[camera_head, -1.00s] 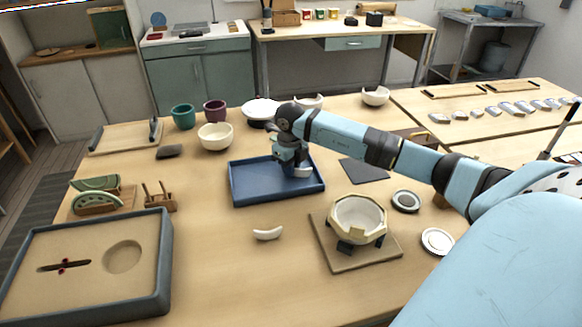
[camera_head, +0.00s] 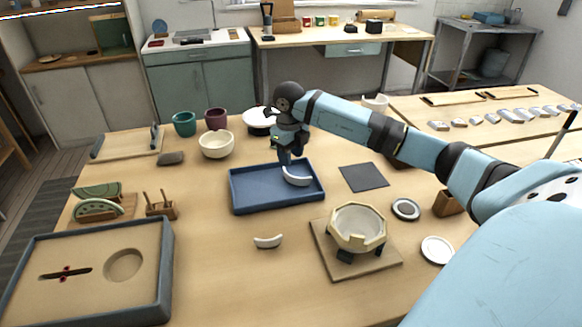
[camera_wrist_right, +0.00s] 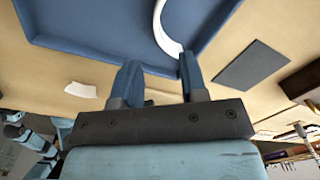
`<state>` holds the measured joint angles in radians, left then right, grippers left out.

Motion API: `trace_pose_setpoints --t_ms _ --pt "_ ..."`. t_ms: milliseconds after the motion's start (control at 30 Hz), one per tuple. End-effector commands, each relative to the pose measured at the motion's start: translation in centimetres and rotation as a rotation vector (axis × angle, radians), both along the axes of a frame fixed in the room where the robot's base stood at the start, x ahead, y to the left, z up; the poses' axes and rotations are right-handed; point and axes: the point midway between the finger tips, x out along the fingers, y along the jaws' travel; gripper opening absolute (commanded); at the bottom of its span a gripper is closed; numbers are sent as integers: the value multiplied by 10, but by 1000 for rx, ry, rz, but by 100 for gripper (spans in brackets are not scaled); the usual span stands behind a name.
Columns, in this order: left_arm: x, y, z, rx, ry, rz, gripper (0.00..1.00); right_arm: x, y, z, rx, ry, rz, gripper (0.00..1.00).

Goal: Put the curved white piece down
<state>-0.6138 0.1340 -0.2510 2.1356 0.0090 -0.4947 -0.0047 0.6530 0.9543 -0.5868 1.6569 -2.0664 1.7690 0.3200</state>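A curved white piece (camera_head: 297,177) lies in the blue tray (camera_head: 250,205), toward its right side. It also shows in the right wrist view (camera_wrist_right: 167,30), with its near end beside one fingertip. My right gripper (camera_head: 284,161) is just above the tray, at the left end of the piece. In the right wrist view my right gripper (camera_wrist_right: 158,78) has its fingers apart, with nothing held between them. A second, smaller curved white piece (camera_head: 268,241) lies on the table in front of the tray. My left gripper is not in the head view.
A cream bowl (camera_head: 357,222) with a gap in its rim stands on a wooden board to the right. A dark flat mat (camera_head: 364,177) lies right of the blue tray. A large sand tray (camera_head: 100,300) fills the front left. Cups and bowls stand behind.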

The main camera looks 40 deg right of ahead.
Motion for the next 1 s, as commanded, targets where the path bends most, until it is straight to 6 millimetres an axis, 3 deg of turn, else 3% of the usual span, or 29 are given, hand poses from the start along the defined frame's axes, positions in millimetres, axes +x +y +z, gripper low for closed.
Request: trace_pose_setpoints --t_ms 100,300,1000 --pt "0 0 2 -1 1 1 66 0 0 23 -1 -2 0 40" --pt "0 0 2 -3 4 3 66 0 1 41 1 0 0 40" --pt "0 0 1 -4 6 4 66 0 1 43 1 1 0 40"
